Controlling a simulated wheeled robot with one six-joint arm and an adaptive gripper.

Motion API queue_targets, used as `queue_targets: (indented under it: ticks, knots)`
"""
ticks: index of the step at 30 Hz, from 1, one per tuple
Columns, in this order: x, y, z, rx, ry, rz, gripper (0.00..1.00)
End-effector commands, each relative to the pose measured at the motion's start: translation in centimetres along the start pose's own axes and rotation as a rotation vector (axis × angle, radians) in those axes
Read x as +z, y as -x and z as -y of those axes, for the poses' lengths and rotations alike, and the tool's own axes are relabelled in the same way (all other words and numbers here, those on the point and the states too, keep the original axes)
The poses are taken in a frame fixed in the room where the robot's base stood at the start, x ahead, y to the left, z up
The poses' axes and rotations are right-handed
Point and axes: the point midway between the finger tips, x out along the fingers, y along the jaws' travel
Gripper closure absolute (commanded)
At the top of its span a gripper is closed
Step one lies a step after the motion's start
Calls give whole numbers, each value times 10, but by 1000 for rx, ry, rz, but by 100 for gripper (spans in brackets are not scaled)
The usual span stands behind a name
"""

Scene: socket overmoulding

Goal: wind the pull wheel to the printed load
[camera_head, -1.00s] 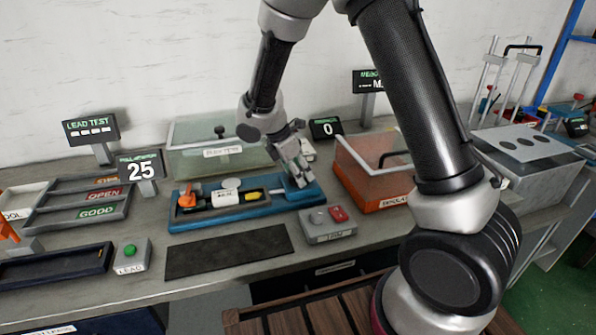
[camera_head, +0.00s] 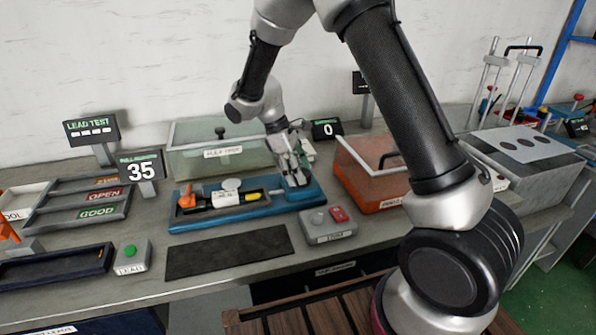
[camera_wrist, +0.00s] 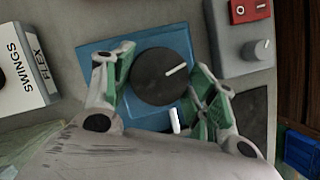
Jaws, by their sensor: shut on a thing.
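The pull wheel is a dark round knob (camera_wrist: 160,76) with a white pointer line, on the blue pull fixture (camera_head: 240,212). In the wrist view my gripper (camera_wrist: 162,82) has one green-padded finger on each side of the wheel, shut on it. In the head view my gripper (camera_head: 295,180) is at the right end of the fixture and hides the wheel. The pull readout (camera_head: 141,171) shows 35. An orange clamp (camera_head: 187,200), a white labelled block (camera_head: 226,199) and a yellow part (camera_head: 252,196) are along the fixture. The printed load is not legible.
A grey box with a knob and red switch (camera_head: 329,225) stands right of the fixture. A green clear-lidded bin (camera_head: 190,160) is behind; an orange bin (camera_head: 365,185) is at right. A dark mat (camera_head: 228,250) lies clear in front. Another display (camera_head: 326,129) shows 0.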

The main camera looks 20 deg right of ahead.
Motion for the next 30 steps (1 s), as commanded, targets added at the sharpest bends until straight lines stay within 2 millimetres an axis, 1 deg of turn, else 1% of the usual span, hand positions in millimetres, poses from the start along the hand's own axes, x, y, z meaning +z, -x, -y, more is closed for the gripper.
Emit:
queue_targets:
  ticks: [6,18,19,21,22,30]
  knots:
    - [0,0,0,-13,-33,0,67]
    - [0,0,0,-15,-37,0,67]
    - [0,0,0,-15,-37,0,38]
    - [0,0,0,-15,-37,0,25]
    - [0,0,0,-15,-37,0,21]
    - [0,0,0,-15,-36,0,21]
